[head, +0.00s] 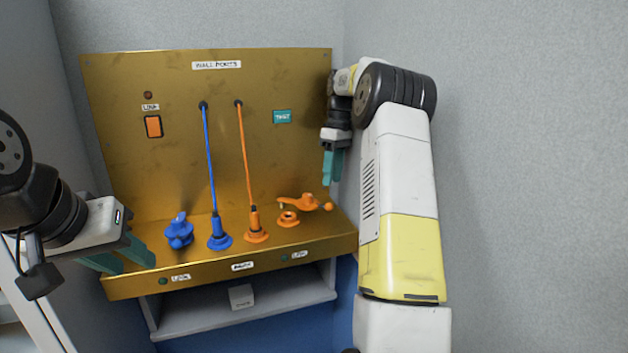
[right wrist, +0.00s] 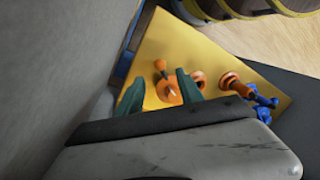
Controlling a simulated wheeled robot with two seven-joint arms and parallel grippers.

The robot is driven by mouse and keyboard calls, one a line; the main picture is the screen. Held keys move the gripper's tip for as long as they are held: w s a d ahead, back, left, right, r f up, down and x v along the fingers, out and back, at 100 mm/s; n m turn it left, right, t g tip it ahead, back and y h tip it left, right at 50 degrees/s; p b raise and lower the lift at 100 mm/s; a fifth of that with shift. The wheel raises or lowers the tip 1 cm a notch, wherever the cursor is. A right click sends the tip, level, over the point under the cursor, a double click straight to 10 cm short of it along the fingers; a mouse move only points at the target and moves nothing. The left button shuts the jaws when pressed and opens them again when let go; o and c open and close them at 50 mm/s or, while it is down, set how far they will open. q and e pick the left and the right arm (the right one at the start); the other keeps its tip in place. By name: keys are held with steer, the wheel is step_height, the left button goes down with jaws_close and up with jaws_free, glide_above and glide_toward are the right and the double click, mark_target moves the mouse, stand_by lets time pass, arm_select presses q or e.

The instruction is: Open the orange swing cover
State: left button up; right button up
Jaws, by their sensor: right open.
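The orange swing cover (head: 306,201) is on the right part of the brass ledge, with a round knob at its right end. It lies just behind and above an orange ring-shaped port (head: 289,218); I cannot tell how much of the port it covers. In the right wrist view the cover (right wrist: 169,91) shows between the fingertips, with the ring beside it. My right gripper (head: 332,166) is open and empty, points down, and hangs above the cover and apart from it. My left gripper (head: 124,257) is open and empty at the ledge's left front corner.
A blue plug (head: 219,235) and an orange plug (head: 255,228) stand on the ledge, with cords up to the brass back panel (head: 170,80). A blue fitting (head: 179,234) sits at left. The grey wall (head: 520,150) is close beside my right arm.

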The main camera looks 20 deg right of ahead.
mark_target(305, 203)
steer(key=c, duration=0.3)
steer(key=a, duration=0.1)
steer(key=s+a+f+n+h, duration=0.1)
steer(key=shift+s+a+g, duration=0.15)
steer(key=shift+a+g, duration=0.15)
jaws_close()
steer(key=s+a+r+n+t+h, duration=0.1)
steer(key=s+a+n+t+h, duration=0.4)
steer(key=a+n+h, duration=0.6)
steer(key=shift+n+y, duration=0.8)
steer(key=shift+y, duration=0.1)
steer(key=x, duration=0.5)
steer(key=a+f+x, duration=0.1)
steer(key=x, duration=0.1)
steer(key=shift+w+d+f, duration=0.2)
steer(key=shift+w+d, duration=0.05)
steer(key=shift+w, duration=0.05)
steer(key=d, duration=0.2)
steer(key=w+d+f, duration=0.1)
steer(key=shift+w+d, duration=0.1)
steer(key=shift+w+d+f, duration=0.1)
steer(key=shift+w+d, duration=0.05)
steer(key=shift+d, duration=0.35)
